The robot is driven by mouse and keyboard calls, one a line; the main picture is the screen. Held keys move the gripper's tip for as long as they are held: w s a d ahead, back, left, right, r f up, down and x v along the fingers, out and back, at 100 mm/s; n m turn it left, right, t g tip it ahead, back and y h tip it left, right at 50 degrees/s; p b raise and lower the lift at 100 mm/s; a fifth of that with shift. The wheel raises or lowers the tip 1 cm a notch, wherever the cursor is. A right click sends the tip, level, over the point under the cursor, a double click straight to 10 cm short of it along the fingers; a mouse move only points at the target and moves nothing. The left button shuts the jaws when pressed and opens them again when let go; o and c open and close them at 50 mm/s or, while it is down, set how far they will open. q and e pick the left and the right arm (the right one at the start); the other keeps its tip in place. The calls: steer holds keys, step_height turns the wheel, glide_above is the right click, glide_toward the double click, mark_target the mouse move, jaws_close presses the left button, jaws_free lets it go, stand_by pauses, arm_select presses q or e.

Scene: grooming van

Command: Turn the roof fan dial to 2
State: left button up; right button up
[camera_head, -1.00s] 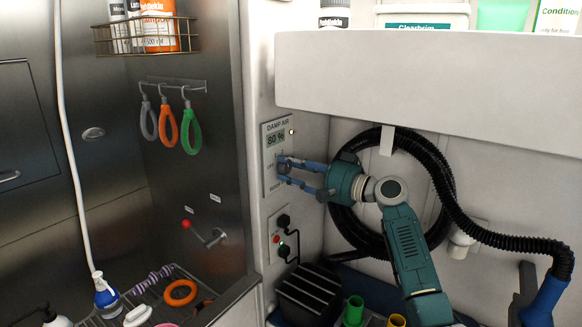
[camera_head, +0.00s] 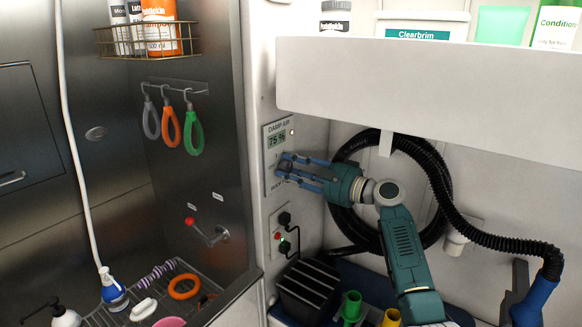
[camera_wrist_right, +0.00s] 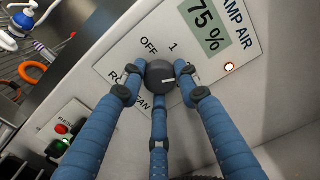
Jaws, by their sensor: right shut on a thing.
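The roof fan dial (camera_wrist_right: 158,74) is a round dark knob with a short white mark, on a pale wall panel (camera_wrist_right: 122,58). In the right wrist view the mark points toward the right-hand finger. "OFF" and "1" are readable beside the dial; no "2" is visible, and fingers cover parts of the panel. My right gripper (camera_head: 280,168) reaches the panel from the right; its three blue fingers (camera_wrist_right: 160,84) are closed around the dial. In the head view the fingers mostly hide the dial. My left gripper is not in view.
The damp air display (camera_head: 277,141) reads 75 %, with a lit lamp beside it. Below are a socket plate with plugs (camera_head: 284,232) and a dark ribbed box (camera_head: 308,288). A black hose (camera_head: 440,185) hangs behind my right arm. A white shelf (camera_head: 420,80) overhangs it.

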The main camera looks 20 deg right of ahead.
steer(key=shift+w+d+r, duration=0.1)
steer(key=shift+d+r, duration=0.2)
steer(key=shift+r, duration=0.05)
steer(key=o, duration=1.1)
steer(key=shift+f, duration=0.1)
steer(key=shift+o, duration=0.2)
steer(key=shift+d+f, duration=0.1)
steer(key=shift+f, duration=0.15)
steer(key=v, duration=1.2)
steer(key=shift+w, duration=0.1)
